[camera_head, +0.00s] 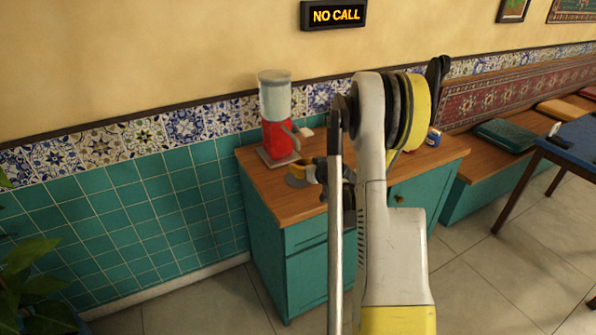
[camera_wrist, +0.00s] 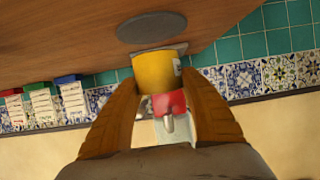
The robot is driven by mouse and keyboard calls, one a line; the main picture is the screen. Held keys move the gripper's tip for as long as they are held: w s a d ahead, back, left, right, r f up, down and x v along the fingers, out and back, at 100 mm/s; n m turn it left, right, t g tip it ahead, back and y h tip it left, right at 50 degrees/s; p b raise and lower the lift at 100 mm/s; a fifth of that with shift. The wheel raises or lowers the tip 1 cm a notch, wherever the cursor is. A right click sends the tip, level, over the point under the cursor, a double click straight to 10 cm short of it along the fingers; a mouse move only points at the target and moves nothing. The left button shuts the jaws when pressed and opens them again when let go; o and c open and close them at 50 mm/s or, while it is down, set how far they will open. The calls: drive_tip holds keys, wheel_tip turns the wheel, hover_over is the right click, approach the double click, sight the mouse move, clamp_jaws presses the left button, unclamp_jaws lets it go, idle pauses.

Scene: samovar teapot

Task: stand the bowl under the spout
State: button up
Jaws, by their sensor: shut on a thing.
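The red dispenser with a pale clear tank (camera_head: 275,100) stands on a square grey base at the back left of the cabinet top. In the head view the bowl (camera_head: 297,167) shows small, in front of the dispenser, apart from the spout. My gripper (camera_head: 314,172) is partly hidden by my arm.
A flat grey disc (camera_wrist: 152,27) lies on the wooden cabinet top (camera_head: 268,190), close to the bowl. Several labelled boxes (camera_wrist: 72,98) show at left in the wrist view. A tiled wall (camera_head: 185,125) stands behind. My arm hides the middle of the cabinet.

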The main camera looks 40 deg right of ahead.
drive_tip(key=shift+w+d, duration=0.2)
drive_tip(key=shift+w, duration=1)
wheel_tip(320, 180, down, 4)
drive_tip(key=b, duration=0.3)
drive_tip(key=shift+w+d+r, duration=0.1)
drive_tip(key=shift+w+r, duration=0.05)
drive_tip(key=shift+r, duration=0.15)
drive_tip(key=o, duration=1.3)
